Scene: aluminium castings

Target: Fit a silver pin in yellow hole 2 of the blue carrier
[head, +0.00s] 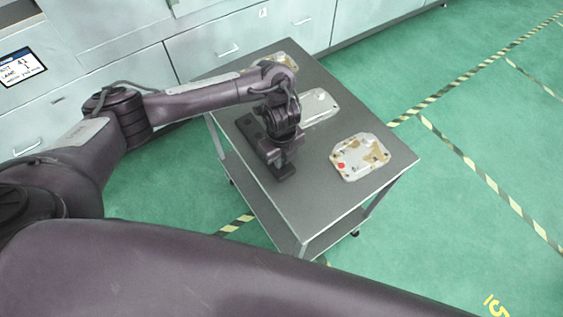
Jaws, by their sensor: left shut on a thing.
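My left gripper (284,170) is low over the near left part of the grey cart top (288,212). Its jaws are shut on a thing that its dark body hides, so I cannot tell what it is. I see no silver pin, no blue carrier and no yellow hole in the head view. My right gripper is out of view.
A pale casting with brown patches and a red spot (360,157) lies right of the gripper. A plain silver casting (318,104) lies behind, and another patchy casting (285,58) at the far end. Pale cabinets (236,45) stand behind the cart. The near cart top is clear.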

